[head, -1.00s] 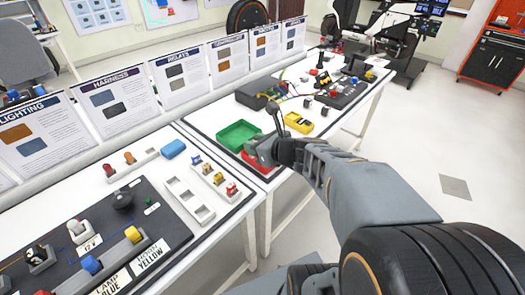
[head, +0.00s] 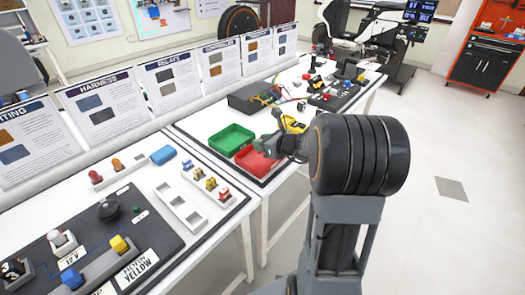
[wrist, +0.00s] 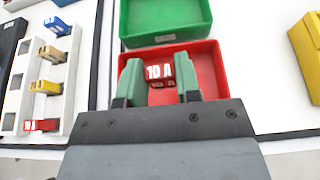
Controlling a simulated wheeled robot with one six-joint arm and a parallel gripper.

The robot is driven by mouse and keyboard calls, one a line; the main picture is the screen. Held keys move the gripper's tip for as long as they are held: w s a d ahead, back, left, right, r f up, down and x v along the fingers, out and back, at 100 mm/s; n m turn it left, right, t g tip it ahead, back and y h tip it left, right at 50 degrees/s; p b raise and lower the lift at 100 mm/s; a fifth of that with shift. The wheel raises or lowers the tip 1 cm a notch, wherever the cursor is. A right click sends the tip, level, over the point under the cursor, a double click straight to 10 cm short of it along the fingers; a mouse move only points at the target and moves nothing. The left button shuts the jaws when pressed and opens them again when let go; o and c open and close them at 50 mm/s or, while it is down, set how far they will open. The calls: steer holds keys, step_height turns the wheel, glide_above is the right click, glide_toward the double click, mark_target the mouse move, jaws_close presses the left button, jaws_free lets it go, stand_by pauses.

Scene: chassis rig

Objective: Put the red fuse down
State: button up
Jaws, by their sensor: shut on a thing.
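My gripper (wrist: 160,88) has green fingertips and is shut on a red fuse (wrist: 159,72) marked "10 A". In the wrist view the fuse shows over the red tray (wrist: 209,62); how high it is above the tray floor I cannot tell. In the head view my gripper (head: 272,146) is at the red tray (head: 254,167), and the held fuse cannot be made out there.
A green tray (head: 231,139) stands directly behind the red one. A white fuse rack (head: 207,186) to the left holds blue, yellow and red fuses. A yellow meter (head: 294,124) lies behind my gripper, to the right. Exhibit boards line the back.

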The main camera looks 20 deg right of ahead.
steer(key=shift+w+d+f+b, duration=0.1)
steer(key=shift+f+b, duration=0.45)
steer(key=shift+f, duration=1.15)
